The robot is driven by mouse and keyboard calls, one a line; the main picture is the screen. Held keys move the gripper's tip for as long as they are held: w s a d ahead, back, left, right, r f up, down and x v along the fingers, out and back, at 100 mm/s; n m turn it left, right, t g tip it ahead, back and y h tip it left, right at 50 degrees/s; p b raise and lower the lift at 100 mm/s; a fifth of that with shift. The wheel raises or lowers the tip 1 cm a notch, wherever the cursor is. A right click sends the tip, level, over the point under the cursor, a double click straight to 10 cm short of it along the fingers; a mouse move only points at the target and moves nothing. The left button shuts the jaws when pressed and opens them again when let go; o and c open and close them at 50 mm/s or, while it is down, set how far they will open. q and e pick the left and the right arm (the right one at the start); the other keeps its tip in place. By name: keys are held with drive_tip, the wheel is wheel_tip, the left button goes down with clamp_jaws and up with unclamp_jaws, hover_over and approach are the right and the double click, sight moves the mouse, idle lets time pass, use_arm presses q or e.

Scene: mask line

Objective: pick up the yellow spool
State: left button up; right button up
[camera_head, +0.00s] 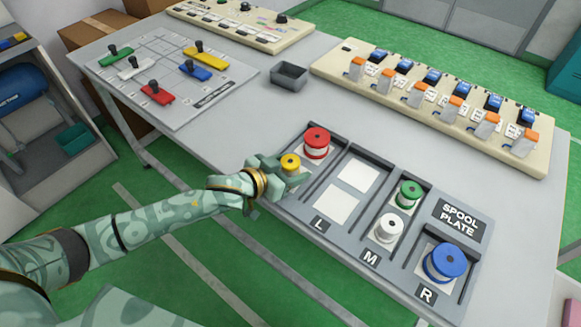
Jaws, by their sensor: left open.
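My right gripper is not in view.
A green spool (409,193), a white spool (388,228) and a blue spool (445,262) stand to the right. A small dark tray (289,77) and a switch panel (433,118) lie behind. Bare table lies between.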

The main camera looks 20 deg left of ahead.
use_arm(q)
drive_tip(key=c, duration=1.1)
